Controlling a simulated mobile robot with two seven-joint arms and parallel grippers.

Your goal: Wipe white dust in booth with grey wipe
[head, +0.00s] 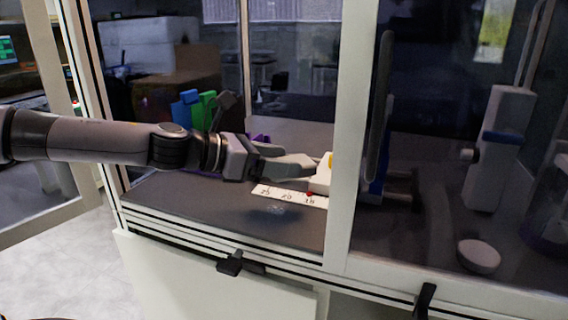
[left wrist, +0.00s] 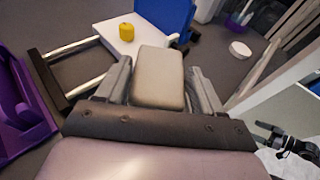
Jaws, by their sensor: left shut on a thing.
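My left gripper (head: 312,165) reaches through the open left part of the booth front, low over the dark booth floor. In the left wrist view, my left gripper (left wrist: 160,85) is shut on the grey wipe (left wrist: 158,78), a pale block between its two fingers. I cannot make out the wipe in the head view. A faint pale patch, perhaps the white dust (head: 278,208), shows on the floor in front of a numbered white strip (head: 285,194).
A white plate (left wrist: 112,38) with a yellow piece (left wrist: 126,32) and a blue stand (left wrist: 165,12) lies just ahead. Purple (left wrist: 22,115), blue and green (head: 203,108) items stand near the arm. A white frame post (head: 350,130) is to the right. Floor is clear at front left.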

